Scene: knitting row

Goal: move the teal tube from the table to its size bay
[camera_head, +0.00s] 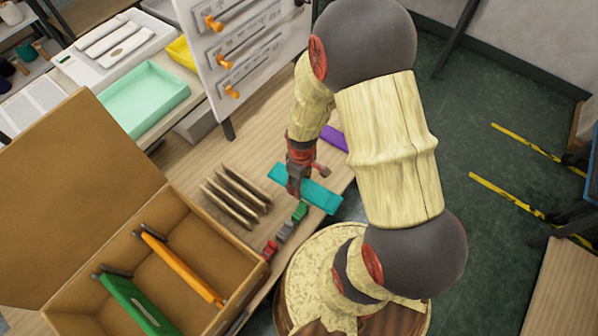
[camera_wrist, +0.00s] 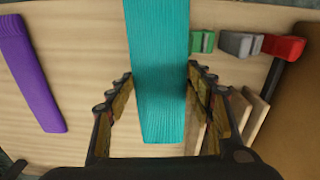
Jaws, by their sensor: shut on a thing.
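The teal tube (camera_head: 321,196) is a flat ribbed knitted piece over the wooden table (camera_head: 178,166), near its right edge. My gripper (camera_head: 294,186) is shut on the teal tube, gripping it across its width. In the wrist view the teal tube (camera_wrist: 160,65) runs between the two fingers, its near end reaching past them. I cannot tell how far it is above the table. An open cardboard box (camera_head: 75,318) at lower left holds an orange tube (camera_head: 180,267) and a green tube (camera_head: 137,306) in separate places. Its size bays carry no readable labels.
A purple tube (camera_wrist: 32,75) lies on the table beside the teal one. Thin upright wooden slats (camera_head: 232,198) stand between my gripper and the box. Small green (camera_head: 300,211), grey (camera_head: 285,231) and red (camera_head: 269,250) blocks line the near edge. A white panel (camera_head: 222,60) stands behind.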

